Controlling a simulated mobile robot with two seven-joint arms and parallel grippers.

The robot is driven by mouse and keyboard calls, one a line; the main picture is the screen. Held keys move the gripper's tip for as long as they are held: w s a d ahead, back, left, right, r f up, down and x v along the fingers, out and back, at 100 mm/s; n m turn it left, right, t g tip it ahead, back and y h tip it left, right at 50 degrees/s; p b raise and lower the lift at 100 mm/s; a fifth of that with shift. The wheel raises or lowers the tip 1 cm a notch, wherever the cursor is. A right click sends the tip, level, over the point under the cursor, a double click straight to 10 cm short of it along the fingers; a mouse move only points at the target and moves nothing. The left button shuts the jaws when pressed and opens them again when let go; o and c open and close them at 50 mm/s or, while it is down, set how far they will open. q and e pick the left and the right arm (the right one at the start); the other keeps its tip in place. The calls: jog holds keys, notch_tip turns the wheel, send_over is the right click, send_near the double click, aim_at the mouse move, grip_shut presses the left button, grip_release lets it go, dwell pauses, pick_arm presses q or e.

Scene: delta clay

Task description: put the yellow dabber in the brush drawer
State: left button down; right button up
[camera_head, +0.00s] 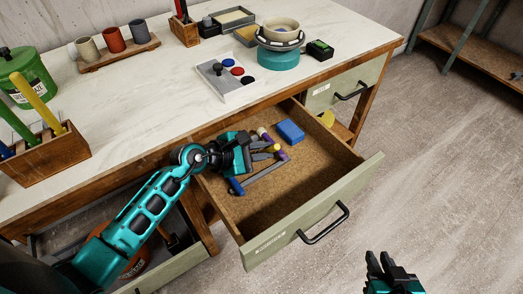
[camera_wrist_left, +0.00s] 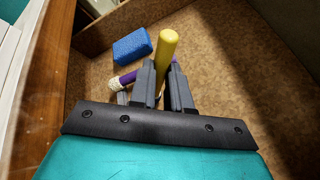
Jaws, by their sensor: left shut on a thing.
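The yellow dabber (camera_wrist_left: 167,45) is gripped between the fingers of my left gripper (camera_wrist_left: 163,85). A small yellow part of it also shows in the head view (camera_head: 273,148), just past the fingertips. My left gripper is inside the open drawer (camera_head: 361,178), low over its cork-brown floor near the table side. I cannot tell whether the dabber touches the floor. The label on the drawer front is too small to read. My right gripper (camera_head: 381,262) is at the bottom right over the concrete floor, away from the drawer; its finger gap is unclear.
In the drawer are a blue sponge (camera_head: 290,131), a purple-handled tool with a pale head (camera_wrist_left: 124,80), and a blue-and-grey tool (camera_head: 237,186). The drawer's near right part is clear. The white table top (camera_head: 160,100) holds a wooden tool block (camera_head: 45,152) and cups.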

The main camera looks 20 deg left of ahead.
pick_arm(q)
jog(key=shift+f, duration=0.1)
jog(key=c, duration=1.1)
grip_release()
jog(key=shift+a+r, duration=0.1)
jog(key=shift+r, duration=0.15)
jog(key=v, duration=1.1)
jog(key=shift+s+a+p, duration=0.15)
jog(key=shift+s+p, duration=0.15)
jog(key=shift+p, duration=0.15)
jog(key=shift+r, duration=0.1)
